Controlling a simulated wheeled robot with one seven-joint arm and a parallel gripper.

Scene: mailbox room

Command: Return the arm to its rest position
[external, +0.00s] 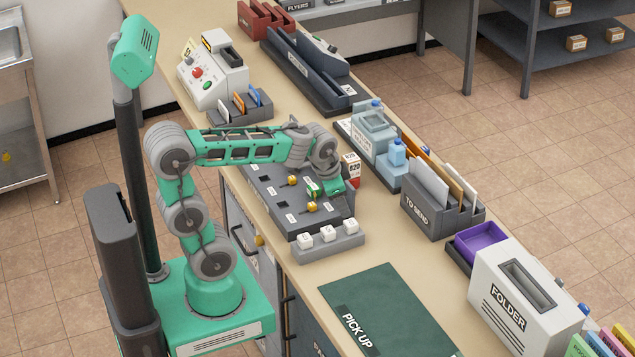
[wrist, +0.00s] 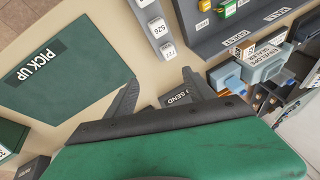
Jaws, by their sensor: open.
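My green arm reaches from its base on the left across the counter, bent at the elbow. My gripper (external: 334,184) is over the right side of the dark panel (external: 262,186) in the external view; its fingertips are hard to make out there. In the wrist view my gripper (wrist: 160,94) shows two dark fingers spread apart, with nothing held between them. Part of the "to send" holder (wrist: 178,96) shows in the gap beyond the fingers.
The green pick up mat (external: 385,312) lies flat on the counter. White blocks (external: 328,235) sit in a grey rack in front of the panel. A grey machine (external: 212,78) stands behind.

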